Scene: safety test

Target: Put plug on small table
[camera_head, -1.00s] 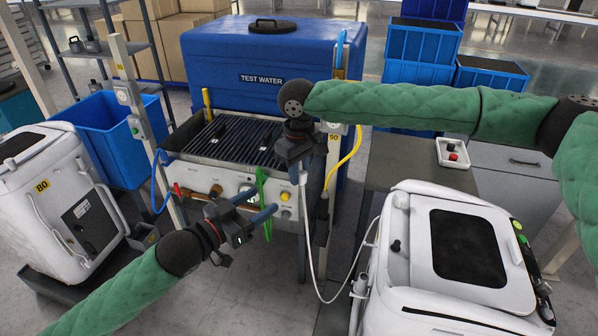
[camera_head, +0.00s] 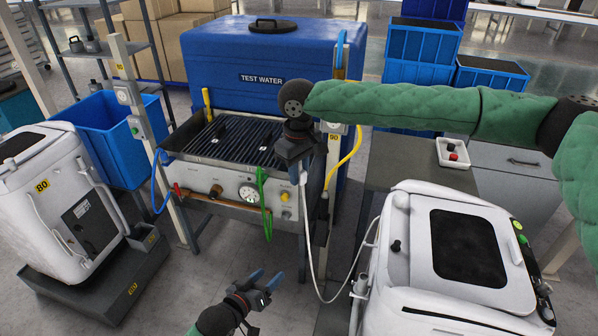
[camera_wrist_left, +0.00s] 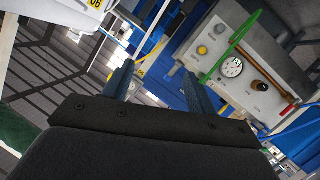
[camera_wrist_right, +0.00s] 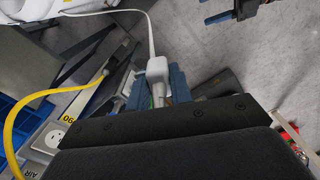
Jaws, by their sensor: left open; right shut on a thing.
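My right gripper (camera_head: 298,172) hangs in front of the grill-topped test bench, beside the post marked 90. In the right wrist view, my right gripper (camera_wrist_right: 158,88) is shut on a white plug (camera_wrist_right: 157,68) with a white cable. In the head view the plug is mostly hidden by the gripper; its cable (camera_head: 311,262) loops down and up to the white machine. A grey-topped table (camera_head: 392,172), which may be the small table, stands right of the bench. My left gripper (camera_head: 267,279) is open and empty, low in front of the bench; it also shows in the left wrist view (camera_wrist_left: 158,78).
The white machine (camera_head: 414,255) stands at the right. A small tray with a red button (camera_head: 457,165) sits on the grey-topped table. A green cable (camera_head: 264,203) hangs on the bench front. A yellow hose (camera_head: 345,165) runs beside the post. Open floor lies around my left gripper.

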